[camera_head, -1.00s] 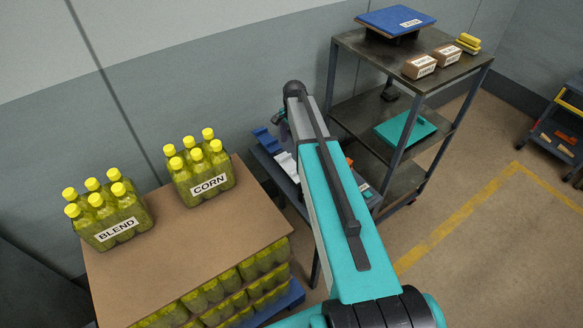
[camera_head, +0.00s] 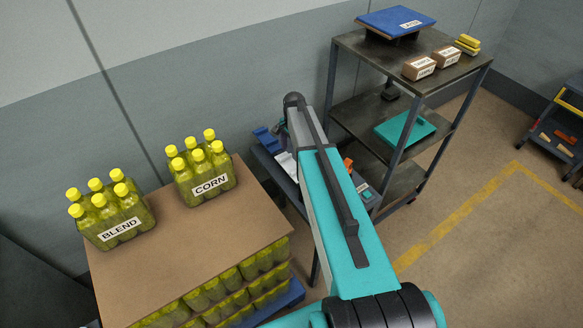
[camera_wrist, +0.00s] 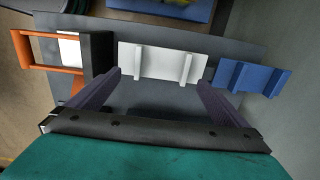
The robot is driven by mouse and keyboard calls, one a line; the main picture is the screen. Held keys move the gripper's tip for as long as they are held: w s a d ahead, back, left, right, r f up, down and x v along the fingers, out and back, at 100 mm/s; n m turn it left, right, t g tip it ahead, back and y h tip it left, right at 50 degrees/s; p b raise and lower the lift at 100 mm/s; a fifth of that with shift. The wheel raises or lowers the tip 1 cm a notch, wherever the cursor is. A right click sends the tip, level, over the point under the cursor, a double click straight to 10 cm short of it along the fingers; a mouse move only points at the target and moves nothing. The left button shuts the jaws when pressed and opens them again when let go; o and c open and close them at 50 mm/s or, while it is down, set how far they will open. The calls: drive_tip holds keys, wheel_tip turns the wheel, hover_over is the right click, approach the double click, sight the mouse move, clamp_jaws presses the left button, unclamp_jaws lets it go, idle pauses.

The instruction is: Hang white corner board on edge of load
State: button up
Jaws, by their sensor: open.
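The white corner board (camera_wrist: 160,63) lies on a dark grey table top, with two raised ribs towards me. It shows partly beside my arm in the head view (camera_head: 287,164). My gripper (camera_wrist: 160,80) is open and empty, with one finger towards each end of the white board. Whether the fingers touch it, I cannot tell. In the head view my arm mostly hides the gripper. The load (camera_head: 180,255) stands at lower left: layers of yellow-capped bottles under a brown sheet, with its right edge facing the small table.
A blue corner board (camera_wrist: 252,78) lies right of the white one. An orange-handled tool (camera_wrist: 40,50) lies at left. Bottle packs marked BLEND (camera_head: 116,215) and CORN (camera_head: 206,172) stand on the load. A metal shelf rack (camera_head: 400,110) stands behind the table.

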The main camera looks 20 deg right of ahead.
sight(293, 166)
drive_tip(key=shift+a+f+p, duration=0.1)
drive_tip(key=shift+f+p, duration=0.6)
drive_tip(key=shift+f, duration=1.1)
drive_tip(key=c, duration=1.4)
drive_tip(key=shift+r, duration=0.15)
wheel_tip(293, 166, up, 10)
drive_tip(key=b, duration=0.3)
